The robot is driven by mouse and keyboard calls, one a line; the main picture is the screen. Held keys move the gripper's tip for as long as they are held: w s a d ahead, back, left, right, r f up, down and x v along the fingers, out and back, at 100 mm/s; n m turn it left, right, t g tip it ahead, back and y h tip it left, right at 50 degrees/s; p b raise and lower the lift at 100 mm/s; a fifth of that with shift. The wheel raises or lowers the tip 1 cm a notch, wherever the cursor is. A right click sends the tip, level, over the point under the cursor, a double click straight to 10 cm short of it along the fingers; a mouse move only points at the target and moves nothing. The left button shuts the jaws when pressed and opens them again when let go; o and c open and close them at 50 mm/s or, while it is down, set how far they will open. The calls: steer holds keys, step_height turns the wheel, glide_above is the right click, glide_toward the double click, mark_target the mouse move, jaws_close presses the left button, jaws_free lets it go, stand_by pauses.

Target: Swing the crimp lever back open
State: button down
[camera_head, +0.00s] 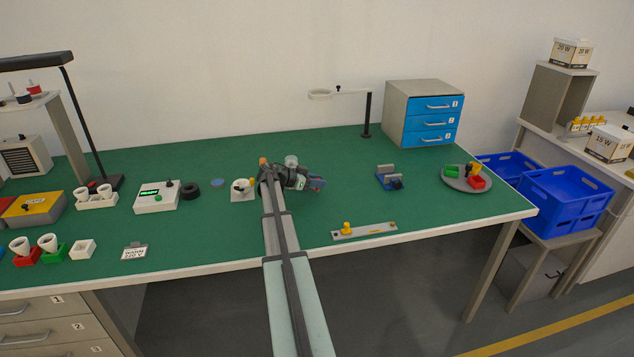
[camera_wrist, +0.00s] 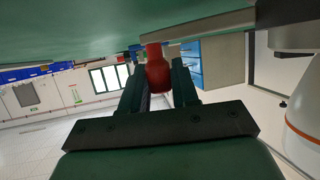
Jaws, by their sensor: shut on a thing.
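My gripper (camera_head: 316,183) is low over the green bench, near its middle, and points right in the head view. In the wrist view its two dark fingers (camera_wrist: 158,88) are shut on a red rounded knob (camera_wrist: 158,72), which I take to be the end of the crimp lever. The knob sits between the fingertips, with a short red neck rising toward the bench surface in this tilted view. The rest of the lever and its base are hidden or too small to tell. In the head view my wrist and fingers cover most of this spot.
A white block with a round fitting (camera_head: 240,194) stands just left of my wrist, and a clear glass piece (camera_head: 291,160) behind it. A blue-grey fixture (camera_head: 389,178), a yellow-pegged strip (camera_head: 364,232) and a round tray (camera_head: 453,182) lie right. Bench between is clear.

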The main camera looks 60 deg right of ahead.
steer(key=shift+d, duration=0.1)
stand_by(0.3)
steer(key=shift+s+d+n+t+h, duration=0.1)
steer(key=shift+d+n+t+h, duration=0.3)
steer(key=shift+d+n+t, duration=0.3)
steer(key=d+n+t, duration=0.2)
steer(key=w+d+n+t, duration=0.1)
steer(key=d+n+t, duration=0.1)
steer(key=w+d+n+t+h, duration=0.1)
steer(key=d+n+t, duration=0.1)
steer(key=t, duration=0.1)
steer(key=shift+d, duration=0.15)
steer(key=shift+w+d+n+t, duration=0.7)
steer(key=shift+d+n+t, duration=0.25)
steer(key=shift+t, duration=0.25)
steer(key=shift+w+d+n+t+y, duration=0.45)
steer(key=shift+w+n+t, duration=0.15)
steer(key=shift+n+t, duration=0.15)
steer(key=shift+w+t, duration=0.15)
steer(key=shift+t, duration=0.1)
steer(key=c, duration=0.9)
jaws_free()
steer(key=shift+c, duration=0.2)
steer(key=shift+a, duration=0.1)
